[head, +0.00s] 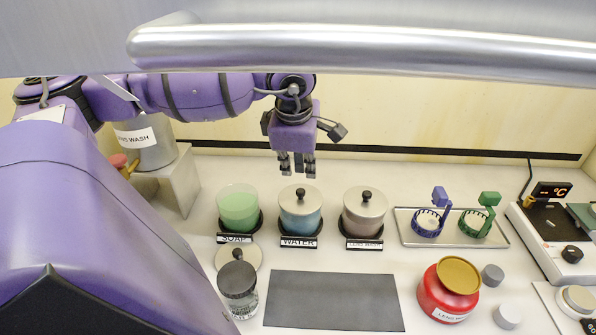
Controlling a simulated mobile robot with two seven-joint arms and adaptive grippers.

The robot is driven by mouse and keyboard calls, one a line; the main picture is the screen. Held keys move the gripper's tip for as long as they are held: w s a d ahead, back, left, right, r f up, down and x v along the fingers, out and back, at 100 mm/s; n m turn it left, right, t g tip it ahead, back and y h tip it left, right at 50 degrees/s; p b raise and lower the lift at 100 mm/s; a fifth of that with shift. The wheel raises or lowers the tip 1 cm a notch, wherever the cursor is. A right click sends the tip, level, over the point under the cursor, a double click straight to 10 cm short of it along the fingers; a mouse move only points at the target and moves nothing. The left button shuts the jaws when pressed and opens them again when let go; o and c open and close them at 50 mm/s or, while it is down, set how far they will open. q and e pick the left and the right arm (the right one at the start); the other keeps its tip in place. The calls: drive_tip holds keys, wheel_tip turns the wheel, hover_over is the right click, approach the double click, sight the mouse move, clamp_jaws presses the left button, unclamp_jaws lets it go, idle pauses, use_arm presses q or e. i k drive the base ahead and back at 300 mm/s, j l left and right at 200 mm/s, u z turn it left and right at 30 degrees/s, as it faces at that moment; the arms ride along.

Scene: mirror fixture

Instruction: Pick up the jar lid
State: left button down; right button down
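The water jar (302,223) holds blue liquid and wears a pale metal lid (287,204) with a dark knob. The lens wash jar (365,226) beside it wears a similar lid (379,207). The soap jar (238,214) on the left shows green contents and no lid. A pale round lid (251,263) with a dark knob lies in front of it, partly hidden by a glass jar with a dark top (238,284). My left gripper (297,171) points down, open and empty, above and apart from the water jar's lid. My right gripper is not in view.
A metal tray (454,238) with blue and green holders is right of the jars. A red jar (444,297), grey knobs and a temperature device (560,254) are farther right. A dark mat (334,301) lies clear in front. A metal bar (350,48) crosses the top.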

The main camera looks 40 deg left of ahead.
sight(251, 252)
drive_tip(key=k+l, duration=0.75)
drive_tip(key=l, duration=0.2)
